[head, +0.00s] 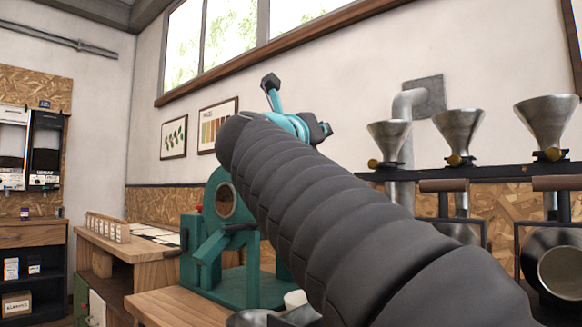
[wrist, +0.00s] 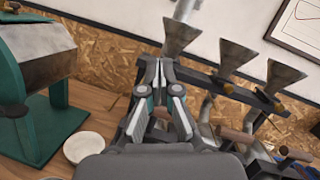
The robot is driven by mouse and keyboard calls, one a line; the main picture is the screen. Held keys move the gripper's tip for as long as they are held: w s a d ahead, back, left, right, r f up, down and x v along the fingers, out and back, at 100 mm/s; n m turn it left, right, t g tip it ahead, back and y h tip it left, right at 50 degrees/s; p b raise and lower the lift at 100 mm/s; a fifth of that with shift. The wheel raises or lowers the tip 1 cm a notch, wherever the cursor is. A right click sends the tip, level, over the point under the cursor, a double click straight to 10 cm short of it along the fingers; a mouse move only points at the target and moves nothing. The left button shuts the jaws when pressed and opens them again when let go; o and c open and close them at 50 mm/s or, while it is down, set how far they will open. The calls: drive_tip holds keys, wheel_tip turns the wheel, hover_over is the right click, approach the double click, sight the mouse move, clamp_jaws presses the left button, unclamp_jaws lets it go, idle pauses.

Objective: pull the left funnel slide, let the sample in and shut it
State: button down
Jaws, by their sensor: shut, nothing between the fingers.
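Three grey metal funnels stand in a row on a dark rail in the head view. The left funnel (head: 389,140) has a yellow-brown slide knob (head: 374,163) at its lower left. In the wrist view the left funnel (wrist: 181,36) is just beyond my fingertips, and its knob is not visible there. My gripper (wrist: 159,72) is shut and empty, pointing towards the base of this funnel. I cannot tell whether it touches anything.
The middle funnel (head: 459,133) and right funnel (head: 547,120) stand close by on the rail (head: 500,172). Dark drums with wooden handles are below. A teal machine (head: 235,240) stands left of my arm. A round white dish (wrist: 88,147) lies on the wooden table.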

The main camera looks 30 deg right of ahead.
wheel_tip(320, 180, down, 3)
drive_tip(key=s+d+m+g+y, duration=0.1)
drive_tip(key=d+m+g, duration=0.1)
drive_tip(key=m+g, duration=0.25)
drive_tip(key=m+p, duration=0.1)
drive_tip(key=m, duration=0.1)
approach(373, 163)
drive_tip(key=shift+n+y, duration=0.25)
drive_tip(key=shift+y, duration=0.05)
drive_tip(key=x, duration=0.7)
drive_tip(key=shift+d+r, duration=0.1)
drive_tip(key=shift+r, duration=0.15)
